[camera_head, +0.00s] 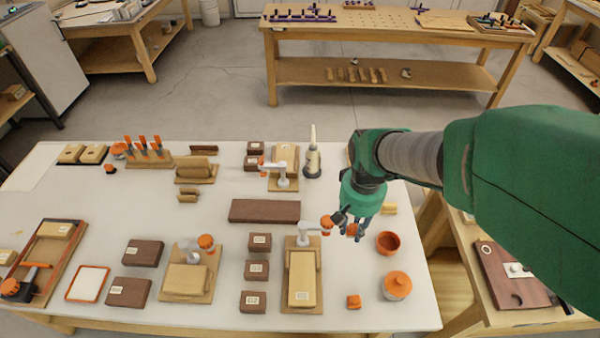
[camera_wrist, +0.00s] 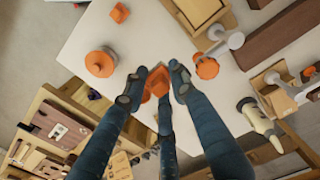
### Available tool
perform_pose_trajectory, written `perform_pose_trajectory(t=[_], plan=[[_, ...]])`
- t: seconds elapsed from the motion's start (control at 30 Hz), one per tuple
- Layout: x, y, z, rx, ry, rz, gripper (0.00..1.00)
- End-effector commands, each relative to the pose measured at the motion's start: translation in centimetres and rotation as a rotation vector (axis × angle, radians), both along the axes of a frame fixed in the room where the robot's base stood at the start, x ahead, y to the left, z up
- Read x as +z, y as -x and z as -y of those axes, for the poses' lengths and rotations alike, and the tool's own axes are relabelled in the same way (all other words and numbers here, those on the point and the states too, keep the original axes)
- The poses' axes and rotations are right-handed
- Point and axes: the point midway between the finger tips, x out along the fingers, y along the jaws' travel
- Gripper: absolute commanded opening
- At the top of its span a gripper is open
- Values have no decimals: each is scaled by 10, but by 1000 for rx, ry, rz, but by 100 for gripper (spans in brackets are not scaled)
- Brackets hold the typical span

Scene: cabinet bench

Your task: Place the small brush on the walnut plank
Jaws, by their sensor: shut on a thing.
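My gripper (camera_head: 352,230) is over the right part of the white bench, beside the orange cup (camera_head: 388,243). In the wrist view its fingers (camera_wrist: 158,84) close around an orange piece, which I take to be the small brush (camera_wrist: 157,78). Its shape is largely hidden by the fingers, and its bristles cannot be made out. The walnut plank (camera_head: 265,211) is the long dark brown board lying flat mid-bench, left of my gripper. It also shows in the wrist view (camera_wrist: 280,35) at upper right. Nothing rests on it.
A clamp with an orange knob (camera_head: 326,222) and a block fixture (camera_head: 302,280) stand close left of my gripper. An orange-lidded jar (camera_head: 397,286) and a small orange block (camera_head: 353,302) are nearer the front. An upright pale tool (camera_head: 312,158) stands behind the plank.

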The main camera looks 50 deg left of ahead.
Motion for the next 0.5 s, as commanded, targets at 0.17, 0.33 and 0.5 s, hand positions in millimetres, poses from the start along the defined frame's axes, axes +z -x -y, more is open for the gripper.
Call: perform_pose_trajectory(t=[0.17, 0.33, 0.5], plan=[[2, 11, -28, 4, -1, 1, 11], [3, 27, -63, 4, 0, 0, 11], [3, 52, -108, 4, 0, -1, 11]])
